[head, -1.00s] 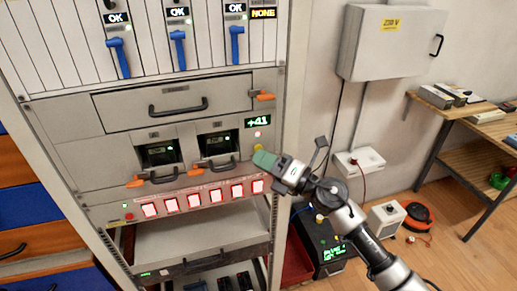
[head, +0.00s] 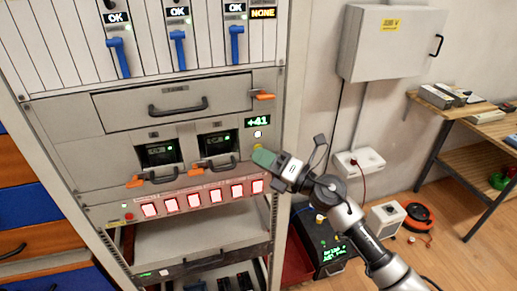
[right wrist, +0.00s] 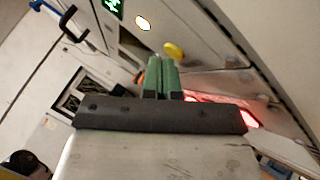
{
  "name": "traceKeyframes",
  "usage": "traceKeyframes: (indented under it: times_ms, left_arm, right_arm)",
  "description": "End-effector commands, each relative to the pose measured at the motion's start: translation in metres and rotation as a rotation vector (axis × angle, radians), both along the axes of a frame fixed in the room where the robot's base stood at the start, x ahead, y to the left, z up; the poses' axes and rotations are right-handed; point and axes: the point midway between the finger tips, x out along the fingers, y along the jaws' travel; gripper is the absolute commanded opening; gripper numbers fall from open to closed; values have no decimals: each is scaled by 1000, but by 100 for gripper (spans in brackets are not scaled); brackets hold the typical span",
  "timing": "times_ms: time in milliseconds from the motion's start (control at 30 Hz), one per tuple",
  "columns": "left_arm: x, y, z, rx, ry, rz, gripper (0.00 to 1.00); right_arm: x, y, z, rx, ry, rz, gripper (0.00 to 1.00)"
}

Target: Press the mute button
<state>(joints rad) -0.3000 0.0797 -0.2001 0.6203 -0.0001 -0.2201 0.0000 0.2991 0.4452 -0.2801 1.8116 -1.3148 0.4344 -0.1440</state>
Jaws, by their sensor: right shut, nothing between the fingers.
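A round yellow button (head: 258,147) sits on the rack's front panel, under the green "+41" display (head: 257,122) and a small white-lit lamp (head: 257,134). No label that reads "mute" is legible. My right gripper (head: 264,157), with green fingers, is shut and empty. Its tips are close to the yellow button and partly cover it in the head view. In the right wrist view the shut fingers (right wrist: 162,62) point toward the panel, with the yellow button (right wrist: 173,51) just beyond and right of the tips. I cannot tell whether they touch. My left gripper is out of view.
A row of several red-framed lit buttons (head: 203,198) runs below. Drawer handles and orange latches (head: 264,96) project from the rack. Blue levers (head: 237,44) are above. A black box with a green display (head: 329,254) stands on the floor, near my right arm.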

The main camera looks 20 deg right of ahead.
Motion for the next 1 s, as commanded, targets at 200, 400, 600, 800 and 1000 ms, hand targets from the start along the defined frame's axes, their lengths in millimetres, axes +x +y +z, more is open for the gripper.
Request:
traceKeyframes:
  times_ms: [200,400,600,800,1000]
  left_arm:
    - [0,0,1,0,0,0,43]
    - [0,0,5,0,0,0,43]
    - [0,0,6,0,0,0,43]
    - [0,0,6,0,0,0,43]
    - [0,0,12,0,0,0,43]
  right_arm:
    - [-2,0,0,1,0,-1,0]
    - [-11,-1,0,0,1,0,0]
    - [-16,-1,0,-1,1,-1,0]
    - [-16,-1,0,-1,1,-1,0]
    - [-31,-1,0,-1,1,-1,0]
